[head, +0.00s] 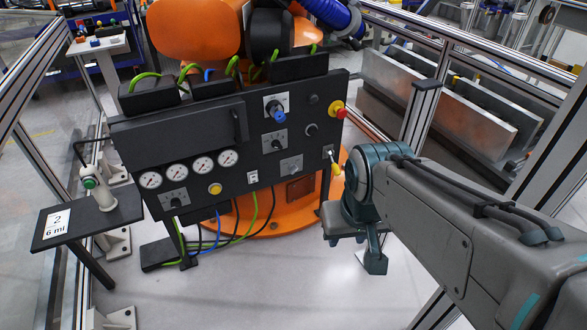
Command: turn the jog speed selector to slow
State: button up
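The black control panel (240,135) stands ahead, upright and slightly tilted in the picture. It carries several rotary selectors on grey plates: a blue knob (278,113) at upper right, a black knob (276,144) below it, a pale-plated one (292,167) lower down, and a black knob (175,201) at lower left. Their labels are too small to read, so I cannot tell which is the jog speed selector or where it points. My gripper (360,252) is right of and below the panel, apart from it. Its fingers look spread and empty.
A red emergency stop (338,109) and a yellow-tagged switch (335,168) sit at the panel's right edge. Several gauges (176,173) line its left. A black stand (88,217) is at left. An orange robot arm (195,30) rises behind. The floor in front is clear.

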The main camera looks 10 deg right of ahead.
aim_at(292, 168)
jog(key=z, duration=0.05)
jog(key=k, duration=0.4)
jog(key=u, duration=0.75)
jog(key=i, duration=1.85)
jog(key=z, duration=0.8)
